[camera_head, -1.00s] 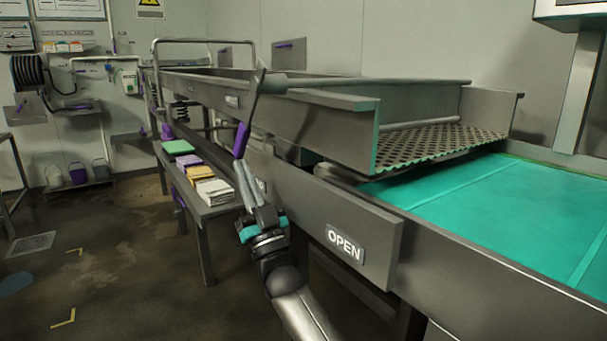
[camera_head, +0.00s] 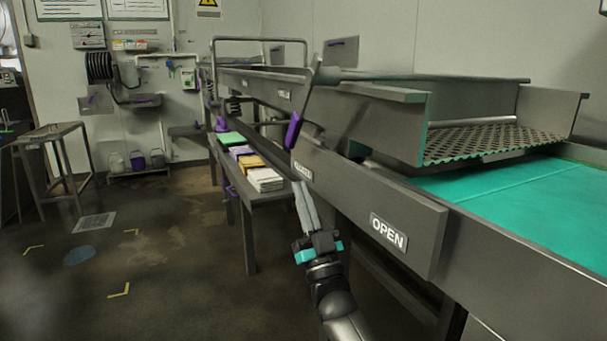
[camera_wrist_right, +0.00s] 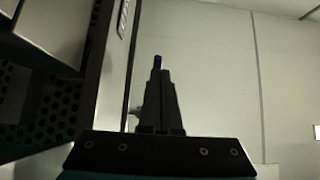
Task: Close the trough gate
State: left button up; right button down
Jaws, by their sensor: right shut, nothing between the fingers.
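The trough's long grey side panel (camera_head: 345,205) carries an OPEN plate (camera_head: 388,232) near its right end and a smaller label (camera_head: 303,172) at its left, too small to read. A grey lever (camera_head: 311,88) with a purple grip (camera_head: 293,130) stands tilted in front of the trough. My right gripper (camera_head: 301,184) is shut and empty, pointing up just below the purple grip, apart from it in the head view. The right wrist view shows the closed fingers (camera_wrist_right: 158,72), with a purple bit at their tip. My left gripper is out of view.
A low bench (camera_head: 258,194) with stacked coloured cloths stands left of the trough. The perforated tray (camera_head: 475,143) and teal belt (camera_head: 510,195) lie at right. A small table (camera_head: 50,135) stands far left.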

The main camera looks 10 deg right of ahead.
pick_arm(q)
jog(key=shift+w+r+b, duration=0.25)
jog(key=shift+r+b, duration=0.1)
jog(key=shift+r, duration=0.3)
pick_arm(e)
notch_tip(320, 180, down, 7)
jog(key=shift+s, duration=0.2)
jog(key=shift+d, duration=0.1)
